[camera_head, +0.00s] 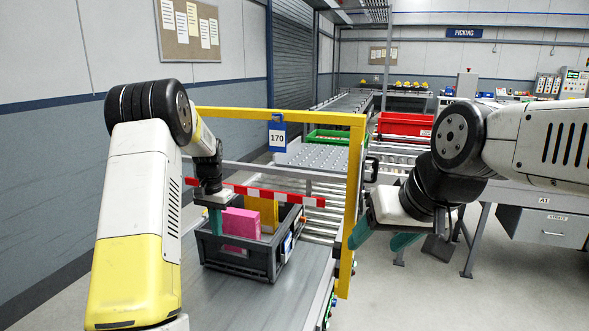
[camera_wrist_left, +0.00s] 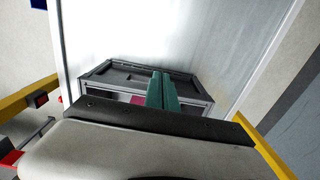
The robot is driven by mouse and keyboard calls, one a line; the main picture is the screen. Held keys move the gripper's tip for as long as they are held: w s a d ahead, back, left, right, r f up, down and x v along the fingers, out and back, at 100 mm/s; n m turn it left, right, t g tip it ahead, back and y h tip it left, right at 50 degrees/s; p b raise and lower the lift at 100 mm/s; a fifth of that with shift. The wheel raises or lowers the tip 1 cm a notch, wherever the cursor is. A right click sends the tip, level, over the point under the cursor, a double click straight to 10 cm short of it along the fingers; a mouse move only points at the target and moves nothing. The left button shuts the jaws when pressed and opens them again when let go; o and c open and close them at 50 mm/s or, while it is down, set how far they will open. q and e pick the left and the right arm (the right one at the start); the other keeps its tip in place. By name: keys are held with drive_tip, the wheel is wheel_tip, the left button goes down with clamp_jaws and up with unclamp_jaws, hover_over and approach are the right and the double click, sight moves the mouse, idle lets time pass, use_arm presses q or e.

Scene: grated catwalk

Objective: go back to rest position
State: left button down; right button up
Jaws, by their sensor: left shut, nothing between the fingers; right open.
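My left gripper (camera_head: 215,222) is shut and empty, its teal fingers pointing down at the left side of a dark grey crate (camera_head: 238,262). In the left wrist view the closed fingers (camera_wrist_left: 162,92) show in front of the crate (camera_wrist_left: 110,74); I cannot tell whether they touch it. My right gripper (camera_head: 380,240) is open and empty, right of the yellow frame post, with its teal fingers apart. The crate holds a pink box (camera_head: 240,228) and a yellow box (camera_head: 262,210). A bit of pink shows in the left wrist view, mostly hidden.
A yellow frame (camera_head: 357,150) with a red-white striped bar (camera_head: 270,193) stands over the conveyor (camera_head: 265,305), close to both arms. Behind it are a green tray (camera_head: 327,137) and a red bin (camera_head: 405,124). A grey drawer unit (camera_head: 540,227) stands at right. Floor shows at lower right.

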use_arm(q)
drive_tip(key=s+d+r+n+t+h, duration=0.1)
drive_tip(key=s+d+r+n+t, duration=0.3)
drive_tip(key=s+r, duration=1.15)
drive_tip(key=s+d+r+t, duration=0.1)
drive_tip(key=s+d, duration=0.2)
drive_tip(key=s, duration=0.6)
drive_tip(key=s+d+r+t+h, duration=0.1)
drive_tip(key=s+d+r, duration=0.1)
drive_tip(key=s, duration=0.7)
drive_tip(key=shift+d+r+m, duration=0.3)
drive_tip(key=shift+d+m, duration=0.1)
drive_tip(key=shift+d, duration=0.05)
